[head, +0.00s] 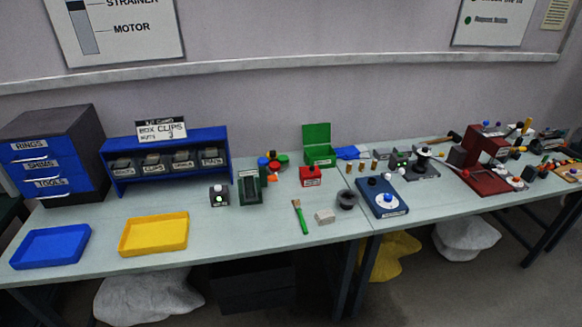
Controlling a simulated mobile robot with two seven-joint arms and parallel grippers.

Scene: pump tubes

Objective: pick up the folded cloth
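No item is clearly recognisable as the folded cloth at this size. A flat blue piece (350,152) lies at the back of the table beside the open green box, and it may be cloth. A small pale grey-beige block (325,216) lies near the front edge, between a green-handled brush and a dark round cup; I cannot tell if it is cloth. Neither of my grippers is in the head view.
A yellow tray (154,234) and a blue tray (50,246) lie at the front left. Behind them stand a drawer cabinet (52,152) and a blue bin rack (168,162). The open green box (318,150), brush (300,217), cup (346,200) and blue device (382,198) crowd the middle.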

